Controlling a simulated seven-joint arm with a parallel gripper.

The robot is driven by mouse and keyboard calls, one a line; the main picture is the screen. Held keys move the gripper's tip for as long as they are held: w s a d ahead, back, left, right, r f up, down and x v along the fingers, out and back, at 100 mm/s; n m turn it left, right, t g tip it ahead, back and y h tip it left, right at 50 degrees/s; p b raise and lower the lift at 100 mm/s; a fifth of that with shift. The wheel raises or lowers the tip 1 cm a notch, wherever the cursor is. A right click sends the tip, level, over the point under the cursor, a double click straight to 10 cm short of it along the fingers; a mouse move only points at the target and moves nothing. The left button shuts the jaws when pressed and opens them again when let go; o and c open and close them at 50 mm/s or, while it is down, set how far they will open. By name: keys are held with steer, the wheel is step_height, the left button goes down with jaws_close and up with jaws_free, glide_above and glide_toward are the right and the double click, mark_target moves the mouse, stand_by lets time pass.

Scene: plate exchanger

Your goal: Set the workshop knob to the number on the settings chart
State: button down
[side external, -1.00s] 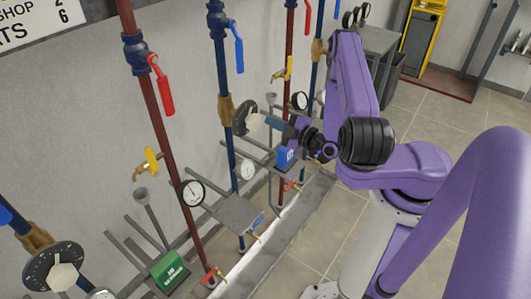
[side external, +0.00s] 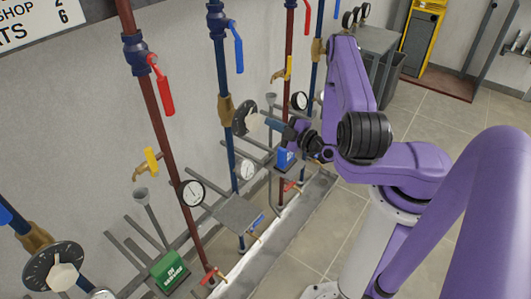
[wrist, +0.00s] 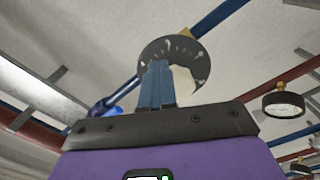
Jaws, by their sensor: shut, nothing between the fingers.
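The settings chart (side external: 40,22) is cut off at the top left of the side view; a line ending "SHOP" shows 2 and a line ending "TS" shows 6. A black dial with a pale knob (side external: 252,119) sits on the blue pipe at mid-wall; it also shows in the wrist view (wrist: 185,82). My gripper (side external: 262,121) is shut and empty, its blue fingers (wrist: 155,84) right beside the pale knob; I cannot tell whether they touch it. They hide part of the dial, and its setting is unreadable. A second dial and knob (side external: 62,276) is at lower left. No workshop label is readable by either knob.
Red handle (side external: 162,90) and blue handle (side external: 238,52) valves stand on the pipes left of my gripper. Gauges (side external: 191,193), a green sign (side external: 170,271) and a blue sign (side external: 285,158) are below. Open floor lies at right.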

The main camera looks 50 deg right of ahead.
steer(key=shift+w+a+f+n+y, duration=0.2)
steer(key=shift+w+a+f, duration=0.1)
steer(key=shift+a+f, duration=0.25)
steer(key=shift+w+a+f+n+y, duration=0.25)
steer(key=shift+a+f, duration=0.15)
steer(key=shift+f, duration=0.15)
steer(key=shift+a, duration=0.2)
steer(key=shift+d+f, duration=0.15)
steer(key=shift+f, duration=0.05)
steer(key=s, duration=0.6)
steer(key=shift+d+f, duration=0.2)
steer(key=shift+d, duration=0.15)
steer(key=shift+h, duration=0.25)
